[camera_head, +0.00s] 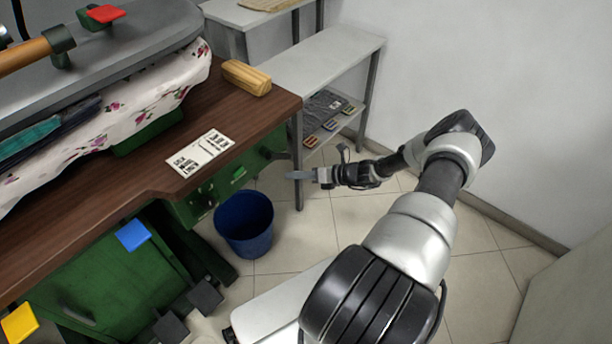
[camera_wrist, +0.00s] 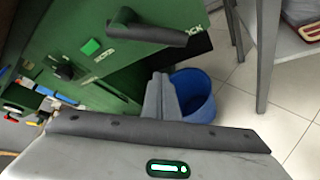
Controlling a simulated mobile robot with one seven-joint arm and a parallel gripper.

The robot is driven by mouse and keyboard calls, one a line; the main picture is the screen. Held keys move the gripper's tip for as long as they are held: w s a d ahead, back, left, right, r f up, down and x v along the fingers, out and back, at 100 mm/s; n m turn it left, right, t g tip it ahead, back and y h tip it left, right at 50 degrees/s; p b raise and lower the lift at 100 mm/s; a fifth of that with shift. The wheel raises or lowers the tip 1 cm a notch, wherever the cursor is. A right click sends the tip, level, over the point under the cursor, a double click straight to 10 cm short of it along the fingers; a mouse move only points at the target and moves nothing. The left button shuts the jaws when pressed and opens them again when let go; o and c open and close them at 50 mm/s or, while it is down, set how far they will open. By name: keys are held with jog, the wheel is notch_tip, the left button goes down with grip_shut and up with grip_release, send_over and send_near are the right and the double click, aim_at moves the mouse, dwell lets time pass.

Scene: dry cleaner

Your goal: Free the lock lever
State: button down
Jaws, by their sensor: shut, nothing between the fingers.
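The dark lock lever (camera_wrist: 150,34) sits on the green panel (camera_wrist: 65,25) in the wrist view, its handle pointing right. White lettering shows beside its tip, partly hidden by the handle. In the head view the panel (camera_head: 262,153) is under the table's front edge, and the lever is small there. My gripper (camera_head: 296,174) is in front of the panel's right end in the head view. In the wrist view my gripper (camera_wrist: 163,90) has its fingers together and empty, below the lever with a visible gap in the picture. Its exact distance from the lever is unclear.
A blue bin (camera_head: 244,224) stands on the floor below the panel. A green button (camera_wrist: 90,46) and black knob (camera_wrist: 62,68) are left of the lever. A table leg (camera_head: 297,160) and grey shelf (camera_head: 325,60) are beyond. Open floor lies to the right.

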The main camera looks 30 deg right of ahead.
aim_at(276, 154)
jog(key=shift+w+r+b, duration=0.15)
jog(key=shift+w+r, duration=0.15)
jog(key=shift+w, duration=0.35)
jog(key=shift+w+r+b, duration=0.2)
jog(key=shift+w+r, duration=0.05)
jog(key=shift+w, duration=0.45)
jog(key=shift+w+r+b, duration=0.15)
jog(key=shift+w+r, duration=0.15)
jog(key=shift+w, duration=0.35)
